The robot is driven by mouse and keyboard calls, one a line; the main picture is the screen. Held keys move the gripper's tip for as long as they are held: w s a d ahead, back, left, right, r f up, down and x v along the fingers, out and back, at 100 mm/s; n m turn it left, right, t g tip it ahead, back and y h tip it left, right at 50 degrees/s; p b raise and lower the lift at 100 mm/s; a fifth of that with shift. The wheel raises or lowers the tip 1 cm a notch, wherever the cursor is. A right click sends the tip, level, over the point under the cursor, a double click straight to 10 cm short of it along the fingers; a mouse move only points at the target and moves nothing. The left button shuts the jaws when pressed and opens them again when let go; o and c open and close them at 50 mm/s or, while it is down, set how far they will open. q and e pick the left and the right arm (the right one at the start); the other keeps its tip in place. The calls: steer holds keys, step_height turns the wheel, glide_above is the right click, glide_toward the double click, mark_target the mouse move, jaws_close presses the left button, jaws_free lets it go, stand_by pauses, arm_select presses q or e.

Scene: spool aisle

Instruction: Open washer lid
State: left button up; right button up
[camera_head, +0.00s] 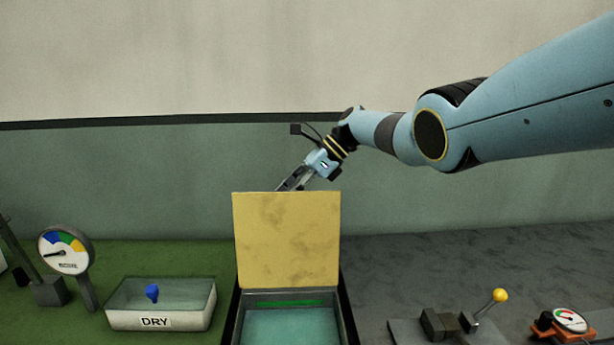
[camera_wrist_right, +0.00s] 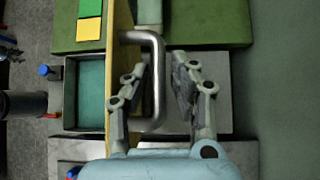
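The washer lid (camera_head: 286,238) is a yellow panel standing about upright at the washer box (camera_head: 345,315), whose teal inside shows below it. In the right wrist view the lid (camera_wrist_right: 122,25) is seen nearly edge-on, with a grey metal bar handle (camera_wrist_right: 157,75) on its outer side. My right gripper (camera_head: 289,184) is behind the lid's top edge in the head view, its tips partly hidden. In the wrist view its fingers (camera_wrist_right: 162,68) are spread, one on each side of the handle bar, with a visible gap. My left gripper is in neither view.
On the left are a dial gauge (camera_head: 66,252) and a white tray marked DRY (camera_head: 193,316) with a blue item (camera_head: 152,293) in it. On the right are a yellow-knobbed lever (camera_head: 499,296) and an orange gauge (camera_head: 570,321). A wall stands behind.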

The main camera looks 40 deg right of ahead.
steer(key=v, duration=1.1)
steer(key=shift+s+f, duration=0.1)
